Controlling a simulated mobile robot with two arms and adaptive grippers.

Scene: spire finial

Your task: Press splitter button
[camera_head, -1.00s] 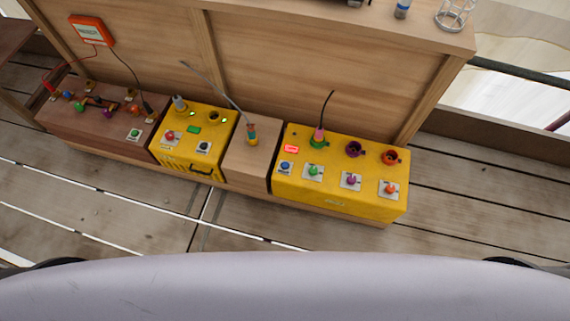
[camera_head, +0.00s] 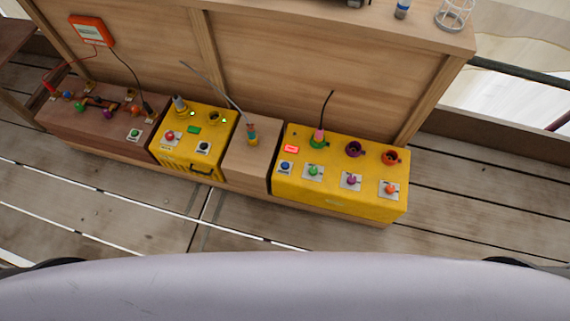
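A yellow box (camera_head: 335,197) at the right end of the low bench has a blue button (camera_head: 285,167) at its left, below a lit red display (camera_head: 291,149). Its front row also has a green button (camera_head: 313,171), a purple button (camera_head: 351,181) and an orange button (camera_head: 390,189), each on a light plate. Behind them are a green socket (camera_head: 318,142) with a pink-ended cable in it, a purple socket (camera_head: 354,149) and an orange socket (camera_head: 390,157). No label tells which box is the splitter. Neither of my grippers is in view.
A second yellow box (camera_head: 184,160) has a red button (camera_head: 171,136) and a dark button (camera_head: 204,147). A wooden block (camera_head: 250,164) stands between the yellow boxes. A brown box (camera_head: 112,135) is at far left, below an orange wall unit (camera_head: 91,31). The plank floor in front is clear.

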